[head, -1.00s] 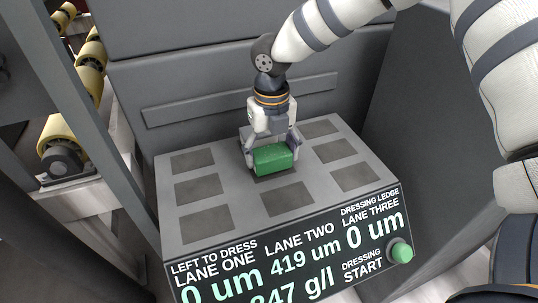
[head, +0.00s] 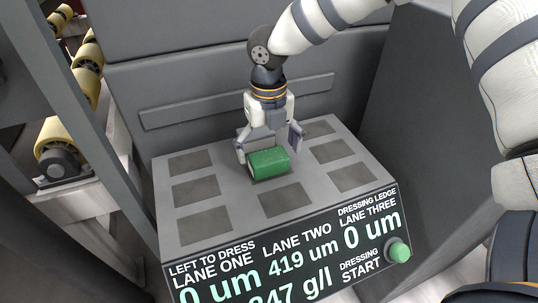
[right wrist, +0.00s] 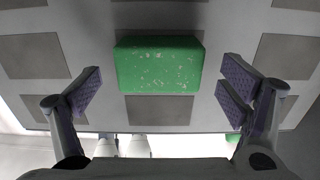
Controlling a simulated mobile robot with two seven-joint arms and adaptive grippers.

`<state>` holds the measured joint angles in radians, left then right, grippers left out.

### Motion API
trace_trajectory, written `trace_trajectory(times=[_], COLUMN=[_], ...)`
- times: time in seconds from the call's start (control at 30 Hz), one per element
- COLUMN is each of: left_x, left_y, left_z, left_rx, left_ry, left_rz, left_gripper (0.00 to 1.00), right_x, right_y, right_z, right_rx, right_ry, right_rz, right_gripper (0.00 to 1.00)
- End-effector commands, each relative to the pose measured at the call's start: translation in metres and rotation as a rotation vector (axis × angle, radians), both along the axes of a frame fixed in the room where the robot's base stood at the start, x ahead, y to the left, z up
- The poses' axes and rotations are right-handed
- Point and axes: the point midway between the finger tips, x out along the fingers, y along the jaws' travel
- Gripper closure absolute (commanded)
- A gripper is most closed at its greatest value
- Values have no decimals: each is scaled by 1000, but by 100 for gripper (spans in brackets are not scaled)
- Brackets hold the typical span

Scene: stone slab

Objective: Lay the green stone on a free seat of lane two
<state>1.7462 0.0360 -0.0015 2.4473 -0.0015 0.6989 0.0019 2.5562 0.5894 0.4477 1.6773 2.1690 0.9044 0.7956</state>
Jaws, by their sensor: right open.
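The green stone (head: 268,164) is a speckled block lying on the slab (head: 240,205), over the middle seat of the centre column, above the LANE TWO label. It also shows in the right wrist view (right wrist: 158,65), where it covers most of that seat. My right gripper (head: 268,148) is open, just above and around the stone. In the wrist view its purple-padded fingers (right wrist: 160,88) stand apart, with gaps on both sides of the stone. The front lane two seat (head: 285,199) is bare. The back one is hidden behind my gripper in the head view. My left gripper is not in view.
Lane one seats (head: 196,190) on the left and lane three seats (head: 352,177) on the right look bare. The front panel (head: 290,250) shows readings, with a green button (head: 398,250) at its right. Yellow rollers (head: 60,130) stand left; a grey wall rises behind.

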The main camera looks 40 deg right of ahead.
Motion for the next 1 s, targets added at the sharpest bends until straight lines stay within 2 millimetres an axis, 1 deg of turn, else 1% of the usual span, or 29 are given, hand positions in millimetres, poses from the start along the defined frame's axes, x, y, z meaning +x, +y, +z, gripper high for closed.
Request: trace_trajectory(times=[0.03,0.1,0.2,0.33,0.4,0.5,1.0], left_x=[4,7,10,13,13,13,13], left_y=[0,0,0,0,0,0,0], left_z=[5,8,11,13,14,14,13], left_rx=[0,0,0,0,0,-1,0], left_ry=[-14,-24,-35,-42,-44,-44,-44], left_rz=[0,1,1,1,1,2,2], left_gripper=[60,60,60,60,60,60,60], right_x=[2,2,1,1,1,0,0], right_y=[0,0,0,0,0,0,0], right_z=[20,41,67,89,95,98,98], right_rx=[2,3,2,1,2,1,2], right_ry=[-13,-14,-13,-8,-7,-2,-1], right_rz=[-2,-1,0,-1,0,1,0], right_gripper=[9,9,9,9,9,9,9])
